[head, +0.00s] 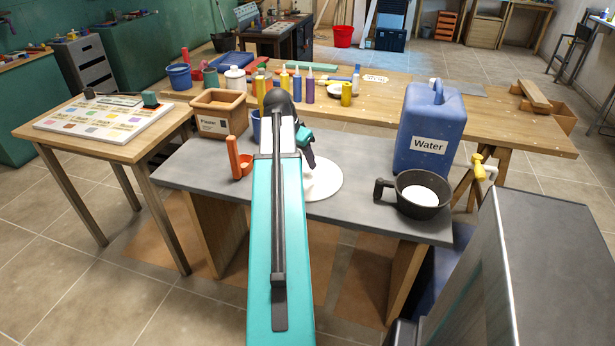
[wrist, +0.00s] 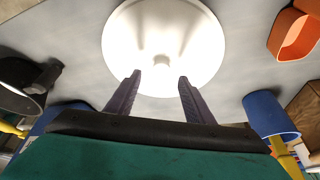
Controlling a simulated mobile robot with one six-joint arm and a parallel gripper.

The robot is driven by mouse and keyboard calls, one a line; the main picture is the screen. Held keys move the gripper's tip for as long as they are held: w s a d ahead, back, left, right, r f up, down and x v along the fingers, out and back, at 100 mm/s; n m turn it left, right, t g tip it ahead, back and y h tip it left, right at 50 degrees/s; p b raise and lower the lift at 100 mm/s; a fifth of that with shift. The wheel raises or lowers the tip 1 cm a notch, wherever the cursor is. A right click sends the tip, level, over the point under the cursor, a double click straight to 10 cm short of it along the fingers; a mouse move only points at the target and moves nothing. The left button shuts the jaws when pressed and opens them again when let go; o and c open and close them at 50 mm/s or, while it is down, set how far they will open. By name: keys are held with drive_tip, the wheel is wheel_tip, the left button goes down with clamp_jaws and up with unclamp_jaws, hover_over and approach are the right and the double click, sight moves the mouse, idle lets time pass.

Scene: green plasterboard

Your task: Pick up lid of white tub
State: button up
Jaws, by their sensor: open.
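A white round lid (head: 326,184) shows on the grey table in the head view, partly hidden behind my arm. In the wrist view the white lid (wrist: 160,25) fills the top middle, with a small pale knob at its near side. Whether a tub is under it cannot be told. My gripper (wrist: 159,80) is open and empty, its two dark fingers apart with their tips over the lid's near part, one on each side of the knob. In the head view my gripper (head: 310,160) points down above the lid; contact cannot be told.
An orange scoop (head: 240,160) and a blue cup (wrist: 268,115) stand close by the lid. A black pan (head: 405,207) and a blue Water jug (head: 424,115) are to the right. A Plaster box (head: 214,125) and several bottles stand behind.

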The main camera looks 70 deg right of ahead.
sight(307, 169)
drive_tip(key=shift+p+x, duration=0.45)
drive_tip(key=shift+x, duration=2.15)
drive_tip(key=c, duration=1.2)
drive_tip(key=shift+o, duration=0.2)
drive_tip(key=shift+w+r, duration=0.1)
drive_tip(key=shift+r, duration=0.05)
